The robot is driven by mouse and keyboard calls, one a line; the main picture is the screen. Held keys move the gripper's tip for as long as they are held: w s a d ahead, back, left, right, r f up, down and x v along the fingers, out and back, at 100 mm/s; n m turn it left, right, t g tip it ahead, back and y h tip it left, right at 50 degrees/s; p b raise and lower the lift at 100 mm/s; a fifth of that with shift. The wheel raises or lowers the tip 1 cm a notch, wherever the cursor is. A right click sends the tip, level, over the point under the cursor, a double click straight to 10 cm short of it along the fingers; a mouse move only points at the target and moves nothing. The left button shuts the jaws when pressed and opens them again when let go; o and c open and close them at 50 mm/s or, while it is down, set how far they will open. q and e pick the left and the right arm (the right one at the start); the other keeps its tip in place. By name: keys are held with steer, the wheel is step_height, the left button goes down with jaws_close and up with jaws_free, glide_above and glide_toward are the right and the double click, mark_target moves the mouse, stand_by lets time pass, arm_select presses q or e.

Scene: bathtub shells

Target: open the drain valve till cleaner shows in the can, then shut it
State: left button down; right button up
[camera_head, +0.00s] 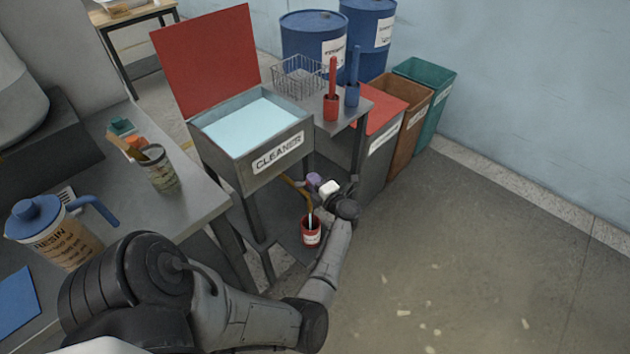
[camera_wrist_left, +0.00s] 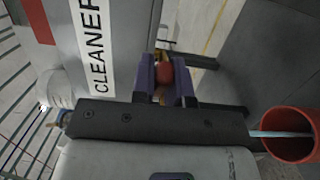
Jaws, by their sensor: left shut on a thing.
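The grey cleaner tank (camera_head: 244,150) stands with its red lid up and pale blue liquid inside. A brass-coloured drain pipe (camera_head: 291,183) comes out below it. My left gripper (camera_head: 316,182) is at this pipe. In the left wrist view its purple fingers (camera_wrist_left: 167,78) are shut on the red valve handle (camera_wrist_left: 164,73). The red can (camera_head: 311,238) stands below the pipe. A pale blue stream (camera_wrist_left: 282,134) runs into the can in the left wrist view. The liquid level in the can is not clear. My right gripper is not in view.
A grey bench (camera_head: 195,203) at left holds a resin jug (camera_head: 62,238) and a cup of brushes (camera_head: 159,170). A side shelf with a wire basket (camera_head: 299,76) adjoins the tank. Bins (camera_head: 424,98) and blue drums (camera_head: 312,36) stand behind. The floor at right is open.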

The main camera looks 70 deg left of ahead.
arm_select(q)
steer(key=c, duration=1.1)
jaws_free()
steer(key=p+v, duration=0.2)
steer(key=v, duration=1)
steer(key=shift+r, duration=0.15)
